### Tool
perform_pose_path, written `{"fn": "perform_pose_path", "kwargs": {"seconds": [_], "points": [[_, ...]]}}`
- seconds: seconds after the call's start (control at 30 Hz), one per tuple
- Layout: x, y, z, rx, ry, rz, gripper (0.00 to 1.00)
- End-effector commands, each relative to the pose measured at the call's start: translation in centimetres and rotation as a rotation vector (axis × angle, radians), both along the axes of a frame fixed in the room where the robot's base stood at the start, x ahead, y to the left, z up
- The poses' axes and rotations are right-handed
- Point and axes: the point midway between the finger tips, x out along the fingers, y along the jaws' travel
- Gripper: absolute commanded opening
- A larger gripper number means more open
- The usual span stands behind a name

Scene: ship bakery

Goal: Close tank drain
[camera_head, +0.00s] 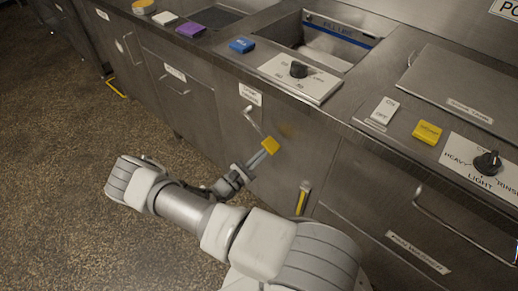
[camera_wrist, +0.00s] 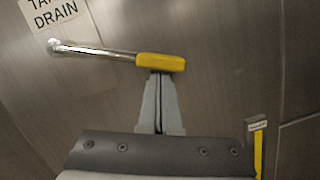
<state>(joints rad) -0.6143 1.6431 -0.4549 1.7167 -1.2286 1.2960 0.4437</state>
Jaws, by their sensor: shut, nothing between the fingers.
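The tank drain handle is a metal lever with a yellow grip (camera_head: 270,146) on the front of the steel counter. In the wrist view its yellow grip (camera_wrist: 160,63) is at the right end of the metal rod (camera_wrist: 95,50), which runs nearly level from a pivot at the left. A "TANK DRAIN" label (camera_wrist: 50,10) is above the pivot; it also shows in the head view (camera_head: 250,94). My gripper (camera_head: 268,151) is shut and empty, its fingertips (camera_wrist: 161,76) right at the lower edge of the yellow grip. I cannot tell whether they touch it.
A second yellow handle (camera_head: 302,200) hangs upright low on the panel to the right; it also shows in the wrist view (camera_wrist: 258,150). A drawer handle (camera_head: 450,225) sticks out at the right. The speckled floor (camera_head: 60,150) at the left is clear.

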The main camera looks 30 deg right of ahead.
Motion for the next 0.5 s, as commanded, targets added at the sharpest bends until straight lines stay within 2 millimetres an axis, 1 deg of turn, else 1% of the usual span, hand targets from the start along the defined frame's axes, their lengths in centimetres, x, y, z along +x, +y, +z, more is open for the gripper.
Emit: {"fn": "perform_pose_path", "kwargs": {"seconds": [0.03, 0.1, 0.4, 0.5], "points": [[-0.4, -0.2, 1.2, -0.019, 0.043, 0.000, 0.00], [-0.8, -0.3, 1.9, -0.039, 0.099, -0.001, 0.00], [-1.8, -0.7, 4.4, -0.110, 0.296, 0.000, 0.00], [-1.9, -0.7, 5.0, -0.109, 0.297, 0.000, 0.00]]}}
